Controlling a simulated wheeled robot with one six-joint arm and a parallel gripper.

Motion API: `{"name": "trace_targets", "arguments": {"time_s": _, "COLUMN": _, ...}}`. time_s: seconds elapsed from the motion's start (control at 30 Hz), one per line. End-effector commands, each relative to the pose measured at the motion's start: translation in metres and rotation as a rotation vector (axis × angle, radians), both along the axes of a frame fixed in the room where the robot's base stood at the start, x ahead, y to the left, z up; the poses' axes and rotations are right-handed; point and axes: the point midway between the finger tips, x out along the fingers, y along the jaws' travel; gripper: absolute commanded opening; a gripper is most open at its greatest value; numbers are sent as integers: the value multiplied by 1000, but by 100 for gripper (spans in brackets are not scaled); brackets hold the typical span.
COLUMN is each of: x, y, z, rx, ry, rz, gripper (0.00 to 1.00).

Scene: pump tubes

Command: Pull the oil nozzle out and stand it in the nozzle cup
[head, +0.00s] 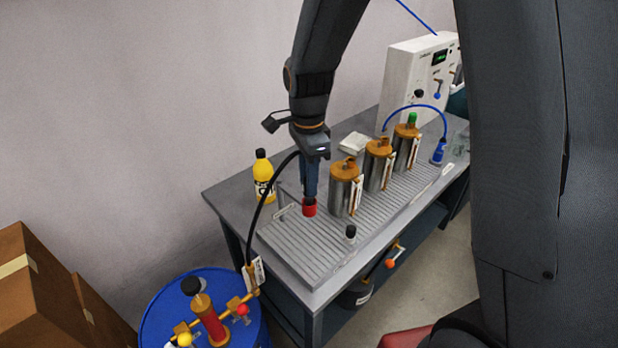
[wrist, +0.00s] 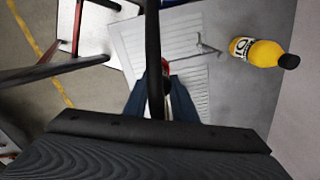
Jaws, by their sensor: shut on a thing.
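My gripper (head: 309,194) points straight down over the grooved tray, its blue-grey fingers shut on the oil nozzle. The nozzle itself is mostly hidden by the fingers. Its black hose (head: 261,212) loops from the gripper down to the pump on the blue drum; it also crosses the middle of the wrist view (wrist: 153,45). A red cup-like piece (head: 309,208), which looks like the nozzle cup, is directly under the fingertips at the tray. A little red also shows in the wrist view (wrist: 176,67). I cannot tell whether the nozzle is inside it or just above.
Several items surround the gripper: a yellow bottle (head: 263,178) to the left and three metal canisters (head: 345,192) with brass lids to the right. A black-capped piece (head: 350,233) is at the tray's front. The blue drum (head: 160,308) is lower left. The tray's left end (head: 293,242) is clear.

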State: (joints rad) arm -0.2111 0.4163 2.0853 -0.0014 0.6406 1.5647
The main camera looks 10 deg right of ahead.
Motion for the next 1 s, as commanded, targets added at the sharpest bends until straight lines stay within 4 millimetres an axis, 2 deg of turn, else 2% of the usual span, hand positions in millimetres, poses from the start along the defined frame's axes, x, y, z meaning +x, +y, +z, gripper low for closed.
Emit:
{"name": "trace_targets", "arguments": {"time_s": 0.87, "x": 0, "y": 0, "z": -21, "rx": 0, "ry": 0, "rz": 0, "gripper": 0}}
{"name": "trace_targets", "arguments": {"time_s": 0.9, "x": 0, "y": 0, "z": -20, "rx": 0, "ry": 0, "rz": 0, "gripper": 27}}
{"name": "trace_targets", "arguments": {"time_s": 1.0, "x": 0, "y": 0, "z": -20, "rx": 0, "ry": 0, "rz": 0, "gripper": 44}}
